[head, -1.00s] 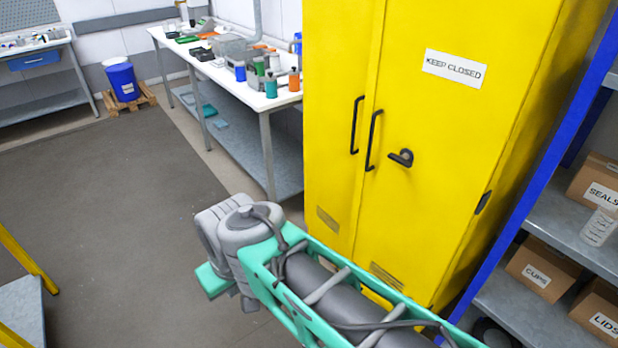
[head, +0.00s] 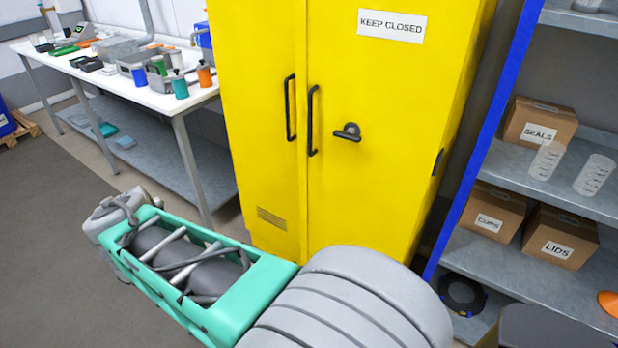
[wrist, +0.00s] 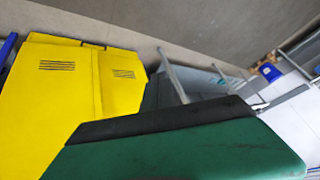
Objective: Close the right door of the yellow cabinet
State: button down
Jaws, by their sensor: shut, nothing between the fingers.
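The yellow cabinet (head: 265,30) stands upright in the middle of the head view. Its right door (head: 375,190) carries a KEEP CLOSED label, a black bar handle (head: 312,122) and a dark latch knob (head: 347,132). This door looks flush or nearly flush with the left door (head: 265,160); I cannot tell if a small gap remains. The wrist view shows the cabinet's lower part (wrist: 50,95) upside down, with two vents. My gripper (wrist: 180,135) shows there as a green and black shape close to the camera, shut and empty, apart from the cabinet. The head view does not show it.
A white workbench (head: 150,95) with bottles and bins stands left of the cabinet. A blue-framed shelf (head: 490,135) with boxes labelled SEALS, CUPS and LIDS stands close on the right. Open floor (head: 50,240) lies at the front left.

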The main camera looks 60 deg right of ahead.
jog(key=d+f+m+h+b, duration=0.45)
jog(key=d+f+m, duration=0.25)
jog(key=d, duration=0.5)
jog(key=m+g+h+b, duration=0.8)
jog(key=m+b, duration=0.4)
jog(key=m, duration=0.6)
send_near(320, 157)
jog(key=shift+t+h, duration=0.55)
jog(key=shift+t, duration=0.15)
jog(key=d, duration=0.3)
jog(key=s+d+f, duration=0.1)
jog(key=d, duration=0.1)
jog(key=shift+s+d, duration=0.1)
jog(key=shift+d, duration=0.8)
